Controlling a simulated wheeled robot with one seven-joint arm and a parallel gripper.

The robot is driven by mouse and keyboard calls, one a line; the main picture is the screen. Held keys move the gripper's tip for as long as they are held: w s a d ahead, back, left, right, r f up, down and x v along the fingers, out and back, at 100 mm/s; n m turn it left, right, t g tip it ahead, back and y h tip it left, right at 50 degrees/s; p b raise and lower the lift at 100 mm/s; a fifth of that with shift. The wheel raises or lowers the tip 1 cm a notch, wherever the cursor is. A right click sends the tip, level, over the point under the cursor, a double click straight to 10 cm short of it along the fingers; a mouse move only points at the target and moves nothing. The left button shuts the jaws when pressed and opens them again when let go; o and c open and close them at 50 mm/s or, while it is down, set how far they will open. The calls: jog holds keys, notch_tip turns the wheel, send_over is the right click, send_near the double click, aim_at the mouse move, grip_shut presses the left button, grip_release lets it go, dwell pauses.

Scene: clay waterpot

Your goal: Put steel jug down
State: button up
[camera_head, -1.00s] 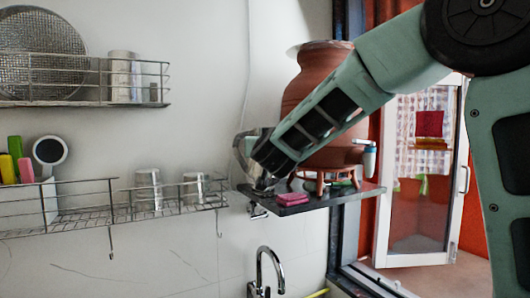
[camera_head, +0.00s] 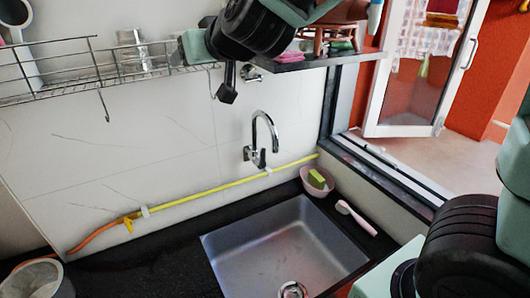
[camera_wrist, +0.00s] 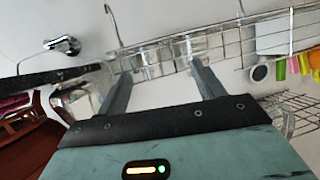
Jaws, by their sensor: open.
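A shiny steel jug (camera_wrist: 76,98) shows in the wrist view at the edge of the dark shelf (camera_wrist: 55,78), just left of the left finger and outside the jaws. My gripper (camera_wrist: 160,70) is open, with both fingers apart and nothing held between them. Steel cups on the wire rack show beyond the fingers. In the head view my gripper is partly hidden by my arm, and I cannot make out the jug there. The dark shelf (camera_head: 318,62) shows at the top, right of the gripper.
Steel cups (camera_head: 130,40) stand on the wire rack (camera_head: 70,82) at left. Pink cloths (camera_head: 288,57) and a brown stand (camera_head: 330,38) are on the shelf. Below are a tap (camera_head: 262,130), a sink (camera_head: 285,245), a pink bowl (camera_head: 317,183) and a metal vessel (camera_head: 38,280).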

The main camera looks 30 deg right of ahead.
jog(key=s+a+f+n+g+y, duration=0.1)
jog(key=s+a+f+n+g, duration=0.1)
jog(key=s+a+f+g, duration=0.45)
jog(key=s+a+f+n+g+y, duration=0.1)
jog(key=s+a+f+n+g, duration=0.15)
jog(key=s+f, duration=0.75)
jog(key=s+d+f+n+g+h, duration=0.1)
jog(key=s+d+f+g+h, duration=0.1)
jog(key=s, duration=0.5)
jog(key=s+d+f+g+h, duration=0.1)
jog(key=s+d+g, duration=0.1)
jog(key=s, duration=0.5)
jog(key=shift+s+d+f+n+g+h, duration=0.3)
jog(key=shift+s+d+f+n+h, duration=0.1)
jog(key=shift+d, duration=0.45)
notch_tip(320, 180, down, 12)
jog(key=b, duration=1.2)
jog(key=shift+f, duration=0.15)
jog(key=shift+d, duration=0.1)
